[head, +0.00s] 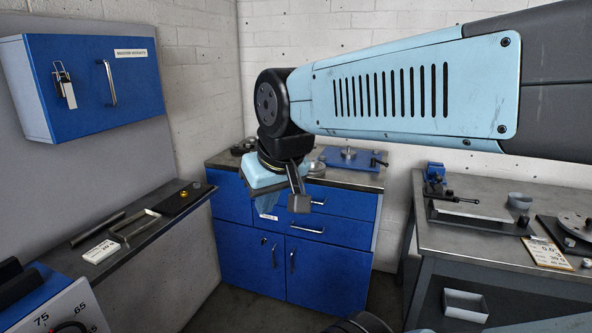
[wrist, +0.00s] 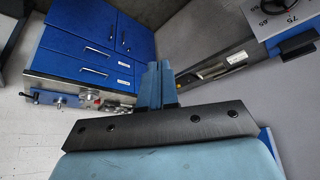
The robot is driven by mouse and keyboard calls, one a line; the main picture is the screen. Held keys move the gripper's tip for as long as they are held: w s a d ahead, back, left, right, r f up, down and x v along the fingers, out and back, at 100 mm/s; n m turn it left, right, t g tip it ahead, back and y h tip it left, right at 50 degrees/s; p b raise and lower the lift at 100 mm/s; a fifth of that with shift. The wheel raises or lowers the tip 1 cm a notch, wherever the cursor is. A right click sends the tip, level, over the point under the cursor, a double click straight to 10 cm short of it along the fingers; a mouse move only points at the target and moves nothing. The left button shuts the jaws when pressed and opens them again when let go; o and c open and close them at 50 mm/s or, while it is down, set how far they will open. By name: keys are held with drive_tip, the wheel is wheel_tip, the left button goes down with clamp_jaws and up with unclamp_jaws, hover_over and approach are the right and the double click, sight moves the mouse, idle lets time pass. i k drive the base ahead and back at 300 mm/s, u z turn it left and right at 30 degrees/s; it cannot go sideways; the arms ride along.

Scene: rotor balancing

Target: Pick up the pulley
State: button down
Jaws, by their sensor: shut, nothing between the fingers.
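My gripper (head: 265,205) points down in front of the blue cabinet, held clear of its top; its fingertips are hard to make out there. In the wrist view its two blue fingers (wrist: 158,78) are together and empty. I cannot tell for sure which part is the pulley. A dark round part (head: 241,147) sits at the left of the cabinet top. A silvery round part (head: 316,165) is partly hidden behind my wrist. A grey disc with holes (head: 575,223) lies on the right bench.
The blue cabinet (head: 320,271) also bears a blue plate with an upright post (head: 348,155). The left bench holds a tray (head: 137,228) and a dark plate (head: 184,199). A blue wall cabinet (head: 95,80) hangs above it.

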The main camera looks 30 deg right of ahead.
sight(317, 168)
drive_tip(key=z, duration=0.15)
drive_tip(key=i, duration=0.5)
drive_tip(key=z, duration=0.65)
drive_tip(key=i, duration=0.95)
drive_tip(key=z, duration=0.35)
